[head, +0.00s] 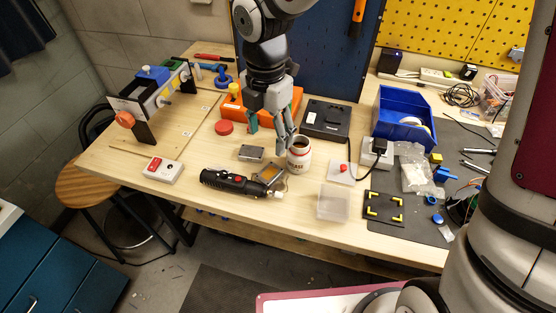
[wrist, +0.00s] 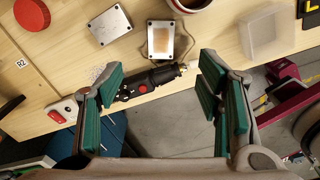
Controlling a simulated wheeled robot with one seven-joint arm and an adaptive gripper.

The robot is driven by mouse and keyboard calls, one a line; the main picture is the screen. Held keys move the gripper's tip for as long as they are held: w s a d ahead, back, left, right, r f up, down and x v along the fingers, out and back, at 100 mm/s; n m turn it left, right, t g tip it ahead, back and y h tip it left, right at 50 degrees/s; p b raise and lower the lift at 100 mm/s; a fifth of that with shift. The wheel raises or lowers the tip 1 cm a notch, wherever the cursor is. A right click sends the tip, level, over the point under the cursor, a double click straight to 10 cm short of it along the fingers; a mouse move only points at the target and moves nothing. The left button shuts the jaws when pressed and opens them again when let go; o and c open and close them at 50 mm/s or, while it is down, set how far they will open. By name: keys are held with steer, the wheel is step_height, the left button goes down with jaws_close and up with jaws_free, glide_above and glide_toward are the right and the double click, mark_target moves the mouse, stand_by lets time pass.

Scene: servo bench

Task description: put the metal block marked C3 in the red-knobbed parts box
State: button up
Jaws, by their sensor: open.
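Two metal blocks lie on the bench: a grey one (head: 250,153) and one with a brownish, shiny top (head: 268,174). Both show in the wrist view, the grey one (wrist: 109,24) left of the brownish one (wrist: 160,40). No C3 mark is readable on either. A clear plastic box (head: 333,203) stands near the front edge, also in the wrist view (wrist: 262,36). A pale clear plate with a red knob (head: 341,171) lies just behind it. My gripper (head: 268,130) is open and empty above the bench, behind the blocks and beside the mug; its fingers (wrist: 157,85) are spread wide.
A white mug (head: 299,156) stands right of the blocks. A black rotary tool (head: 234,182) lies in front of them. A red-switched box (head: 164,170) is at left, a red disc (head: 223,127) behind. A black plate with yellow corners (head: 384,208) lies right.

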glide_above(270, 172)
step_height(270, 172, down, 6)
steer(key=shift+f+b, duration=0.1)
steer(key=shift+b, duration=0.2)
steer(key=shift+s+f, duration=0.1)
steer(key=shift+f, duration=3.05)
jaws_close()
steer(key=shift+r, duration=0.1)
